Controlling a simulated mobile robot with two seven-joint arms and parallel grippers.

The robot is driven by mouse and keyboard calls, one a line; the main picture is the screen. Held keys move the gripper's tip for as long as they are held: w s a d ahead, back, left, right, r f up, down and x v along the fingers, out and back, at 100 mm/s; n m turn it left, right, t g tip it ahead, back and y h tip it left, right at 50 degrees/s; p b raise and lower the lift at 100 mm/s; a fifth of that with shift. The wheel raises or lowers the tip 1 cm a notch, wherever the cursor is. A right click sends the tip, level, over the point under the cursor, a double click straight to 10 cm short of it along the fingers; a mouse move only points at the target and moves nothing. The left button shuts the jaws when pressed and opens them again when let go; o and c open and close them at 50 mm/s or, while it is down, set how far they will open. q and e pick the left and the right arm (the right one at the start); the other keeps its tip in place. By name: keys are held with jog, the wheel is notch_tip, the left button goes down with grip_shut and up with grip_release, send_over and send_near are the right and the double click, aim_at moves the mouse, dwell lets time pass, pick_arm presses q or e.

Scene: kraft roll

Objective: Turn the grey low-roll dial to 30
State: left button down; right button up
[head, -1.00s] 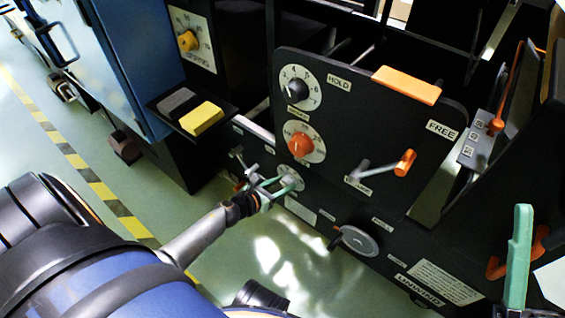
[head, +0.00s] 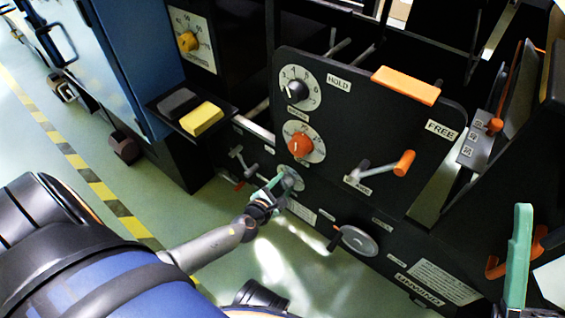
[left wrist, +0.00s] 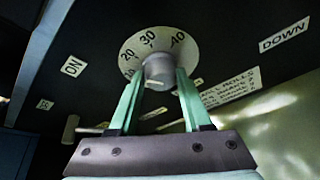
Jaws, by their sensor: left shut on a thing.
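The grey low-roll dial (head: 292,176) sits low on the black machine panel, under the orange-knobbed dial. In the left wrist view its grey knob (left wrist: 159,71) stands out from a pale round plate (left wrist: 130,52) marked 20, 30 and 40. My left gripper (head: 277,184) has its green fingers at the dial; in the wrist view the left gripper (left wrist: 160,82) is shut on the knob, one finger on each side. The knob's pointer is not clear, so I cannot tell the setting.
Above are a dark-knobbed dial (head: 296,91) and an orange-knobbed dial (head: 300,146). An orange-handled lever (head: 403,163) is to the right, a grey handwheel (head: 358,241) below right, and a small T-handle (head: 240,160) left.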

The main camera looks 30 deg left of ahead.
pick_arm(q)
jog(key=m+y, duration=0.1)
jog(key=m, duration=0.1)
jog(key=m+t+y, duration=0.1)
jog(key=m, duration=0.1)
jog(key=shift+d+f, duration=0.1)
jog(key=shift+d, duration=0.25)
jog(key=shift+w+m+t+y, duration=0.1)
jog(key=shift+m+t+y, duration=0.65)
jog(key=shift+m, duration=1.05)
jog(key=shift+c, duration=1.9)
grip_release()
jog(key=shift+a, duration=0.1)
